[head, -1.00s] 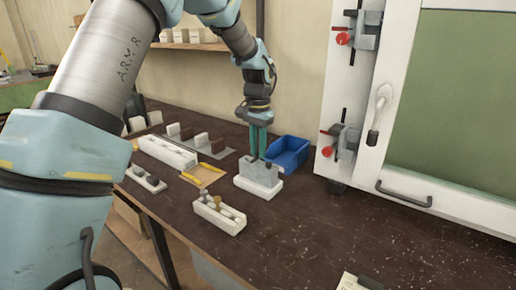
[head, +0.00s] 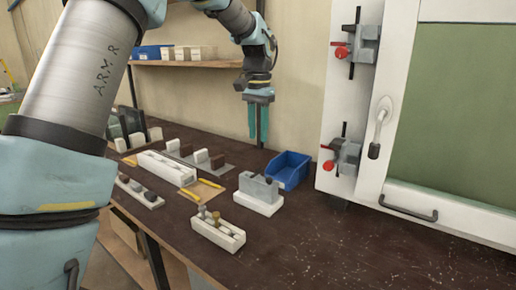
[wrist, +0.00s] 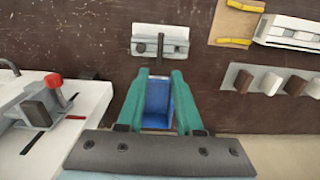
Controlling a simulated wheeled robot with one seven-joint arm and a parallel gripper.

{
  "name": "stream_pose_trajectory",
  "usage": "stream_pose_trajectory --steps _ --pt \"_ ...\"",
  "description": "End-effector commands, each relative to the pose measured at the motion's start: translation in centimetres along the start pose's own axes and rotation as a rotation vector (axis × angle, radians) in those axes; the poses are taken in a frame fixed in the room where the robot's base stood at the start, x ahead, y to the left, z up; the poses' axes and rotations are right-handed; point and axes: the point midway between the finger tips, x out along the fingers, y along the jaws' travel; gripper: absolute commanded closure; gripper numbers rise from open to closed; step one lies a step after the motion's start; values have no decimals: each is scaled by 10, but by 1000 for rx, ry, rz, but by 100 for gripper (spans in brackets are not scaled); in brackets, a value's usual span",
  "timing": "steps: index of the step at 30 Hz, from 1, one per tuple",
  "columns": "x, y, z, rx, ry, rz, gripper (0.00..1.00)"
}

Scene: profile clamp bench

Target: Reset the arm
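My gripper (head: 258,138) hangs fingers down above the bench, with clear air below its teal fingertips. Below the gripper in the head view, a grey metal block (head: 258,187) sits on a white base (head: 257,203). The same block shows in the wrist view (wrist: 176,33), just beyond the fingertips, with a dark upright piece on it. The block and gripper are apart.
The blue bin (head: 288,170) stands behind the block. A white cabinet (head: 345,100) with red-knobbed clamps rises at right. The front right bench is bare.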

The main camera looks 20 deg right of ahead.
Motion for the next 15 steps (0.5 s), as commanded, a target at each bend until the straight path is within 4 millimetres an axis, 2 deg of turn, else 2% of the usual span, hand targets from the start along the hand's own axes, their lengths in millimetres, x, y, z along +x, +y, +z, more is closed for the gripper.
stream_pose_trajectory --steps 4,15 --pt "-7 0 0 0 1 0 65" --pt "-8 0 0 0 0 0 65"
